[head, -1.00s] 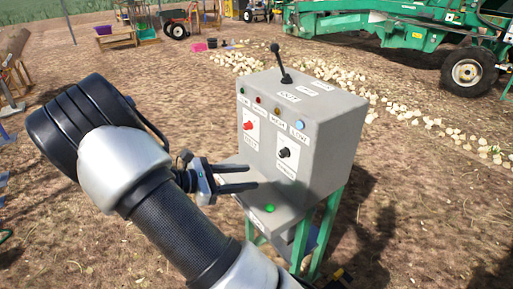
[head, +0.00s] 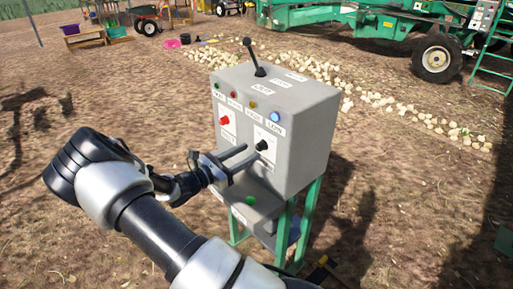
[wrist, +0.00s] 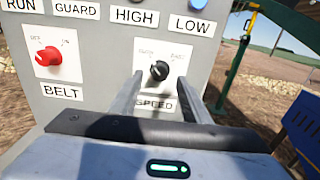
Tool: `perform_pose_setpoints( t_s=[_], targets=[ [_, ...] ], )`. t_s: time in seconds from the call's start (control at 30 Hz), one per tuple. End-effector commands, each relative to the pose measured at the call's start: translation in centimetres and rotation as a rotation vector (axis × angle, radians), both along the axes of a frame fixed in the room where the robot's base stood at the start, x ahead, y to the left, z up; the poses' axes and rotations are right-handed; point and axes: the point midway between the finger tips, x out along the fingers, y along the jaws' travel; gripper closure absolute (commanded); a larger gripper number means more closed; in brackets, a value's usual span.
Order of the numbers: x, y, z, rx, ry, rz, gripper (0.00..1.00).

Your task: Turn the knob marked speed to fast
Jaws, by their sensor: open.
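The black speed knob (wrist: 159,71) sits on a white plate above the SPEED label (wrist: 155,104) in the wrist view. The word FAST is at the plate's upper right; the word at upper left is blurred. The knob's pale mark seems to point up and left. In the head view the knob (head: 262,145) is on the front of the grey control box (head: 300,125). My gripper (head: 248,157) is open, its fingers reaching toward the knob. In the wrist view my gripper (wrist: 165,90) has one finger on each side of the knob's lower part; contact cannot be told.
A red BELT knob (wrist: 48,56) is to the left on the same panel. Coloured lights run above, and a black lever (head: 254,57) stands on top. A green button (head: 250,200) is on the lower ledge. Onions (head: 370,98) lie on the ground behind.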

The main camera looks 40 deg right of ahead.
Motion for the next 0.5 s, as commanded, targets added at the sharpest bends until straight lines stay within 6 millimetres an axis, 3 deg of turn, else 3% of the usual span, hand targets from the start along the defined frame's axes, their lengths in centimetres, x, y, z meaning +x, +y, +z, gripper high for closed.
perform_pose_setpoints(
  t_s=[0.2, 0.5],
  targets=[
    [0.3, -3.6, 0.0, 0.0, 0.0, -0.001, 0.57],
    [0.4, -4.9, 0.0, 0.0, 0.0, 0.001, 0.57]
  ],
)
